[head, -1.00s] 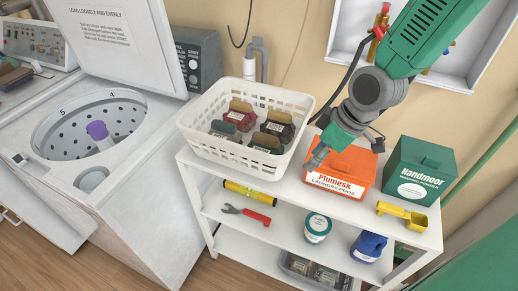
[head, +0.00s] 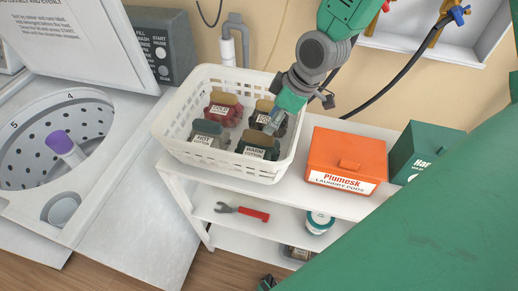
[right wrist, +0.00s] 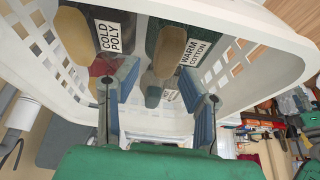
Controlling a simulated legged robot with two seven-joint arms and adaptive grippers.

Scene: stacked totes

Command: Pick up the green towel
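A dark green folded bundle with a tan top, labelled WARM COTTON, stands at the front right of the white basket (head: 178,150). This green towel (head: 258,146) also shows in the right wrist view (right wrist: 166,48). My right gripper (head: 273,124) is over the basket's right part, just behind and above the green towel. In the right wrist view my right gripper (right wrist: 158,78) has its two blue-grey fingers apart with nothing held between them. Its fingertips point into the basket beside the COLD POLY and WARM COTTON bundles. My left gripper cannot be made out.
A red bundle (head: 223,108), a dark bundle (head: 263,110) and a grey-green HOT COTTON bundle (head: 209,136) share the basket. An orange box (head: 346,158) and a green box (head: 424,148) stand right of it on the shelf. An open washer (head: 62,130) is at left.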

